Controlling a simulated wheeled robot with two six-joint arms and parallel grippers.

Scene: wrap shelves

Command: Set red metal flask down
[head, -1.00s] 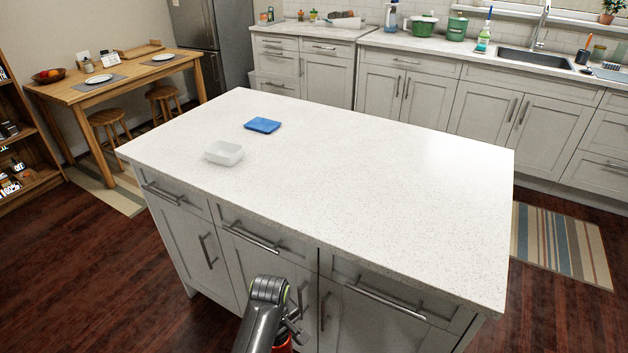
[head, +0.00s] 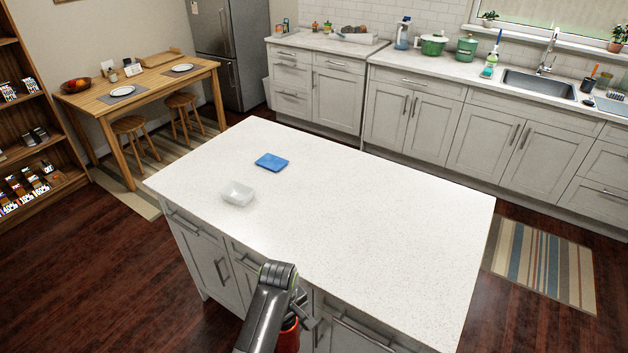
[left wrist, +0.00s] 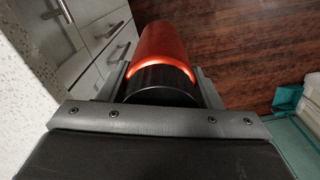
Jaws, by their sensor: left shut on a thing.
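The red metal flask (left wrist: 163,50) is held in my left gripper (left wrist: 165,85), between its two fingers in the left wrist view. Its black end (left wrist: 160,82) faces the wrist camera. In the head view a part of the red flask (head: 287,338) shows beside my left gripper (head: 303,325), at the near side of the kitchen island and lower than its top; my arm hides the rest. The island's white speckled top (head: 350,235) spreads beyond it. My right gripper is not in view.
A clear plastic container (head: 238,193) and a blue flat item (head: 271,162) lie on the left part of the island top. The middle and right of the top are bare. Island cabinet handles (head: 362,333) stick out near my arm.

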